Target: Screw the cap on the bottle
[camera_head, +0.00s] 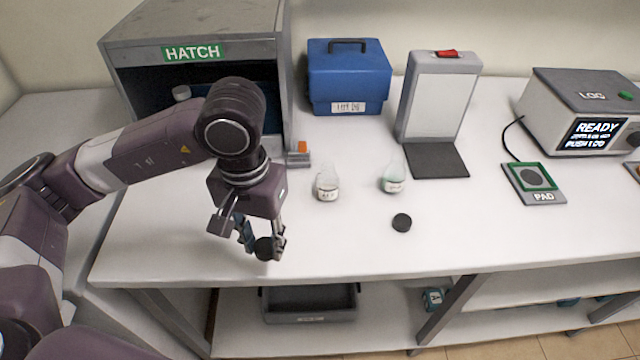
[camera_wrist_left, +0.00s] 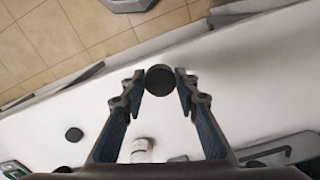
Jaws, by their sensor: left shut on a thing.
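My left gripper (camera_head: 262,240) points down near the bench's front edge. It is shut on a black round cap (camera_head: 266,250), which also shows between the fingertips in the left wrist view (camera_wrist_left: 159,80). A clear bottle (camera_head: 327,188) stands upright and labelled to the right of the gripper. A second bottle (camera_head: 393,181), with greenish contents, stands further right. A second black cap (camera_head: 402,222) lies on the bench in front of it. The left wrist view shows this loose cap (camera_wrist_left: 74,134) and part of one bottle (camera_wrist_left: 142,147). My right gripper is not in view.
A grey hatch box (camera_head: 200,50) stands behind my left arm. A blue case (camera_head: 348,78), a white panel stand (camera_head: 437,95), a pad (camera_head: 535,183) and a display unit (camera_head: 580,105) line the back and right. The bench front is mostly clear.

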